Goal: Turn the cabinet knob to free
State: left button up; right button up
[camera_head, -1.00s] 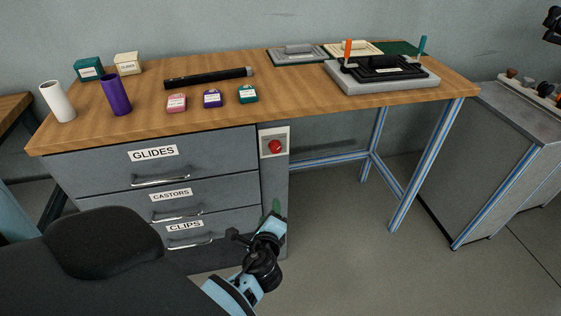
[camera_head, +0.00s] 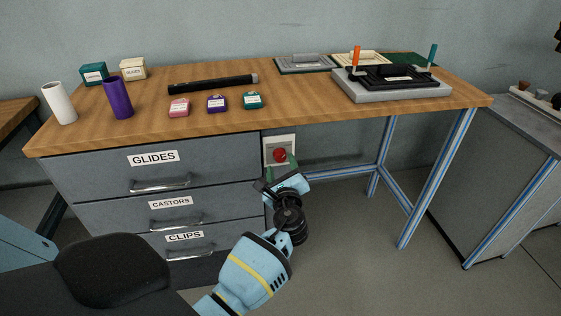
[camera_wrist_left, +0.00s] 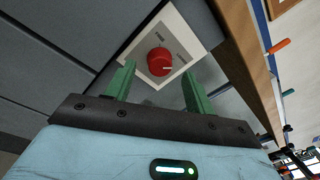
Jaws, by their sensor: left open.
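The red cabinet knob (camera_head: 280,155) sits on a pale square plate (camera_head: 268,142) on the cabinet front, right of the top drawer. My left gripper (camera_head: 283,170) is open just below and in front of the knob. In the left wrist view its two green fingers (camera_wrist_left: 158,85) stand apart, one to each side of the knob's lower edge, with nothing between them. The right gripper is not in view.
Grey drawers labelled GLIDES (camera_head: 153,157), CASTORS and CLIPS are left of the knob. The wooden bench top (camera_head: 330,115) overhangs above it, carrying tubes, small boxes and a grey fixture (camera_head: 395,90).

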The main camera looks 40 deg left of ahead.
aim_at(280, 158)
pick_arm(q)
jog(key=shift+x, duration=1.65)
jog(key=shift+s, duration=0.1)
jog(key=c, duration=1)
jog(key=shift+o, duration=0.2)
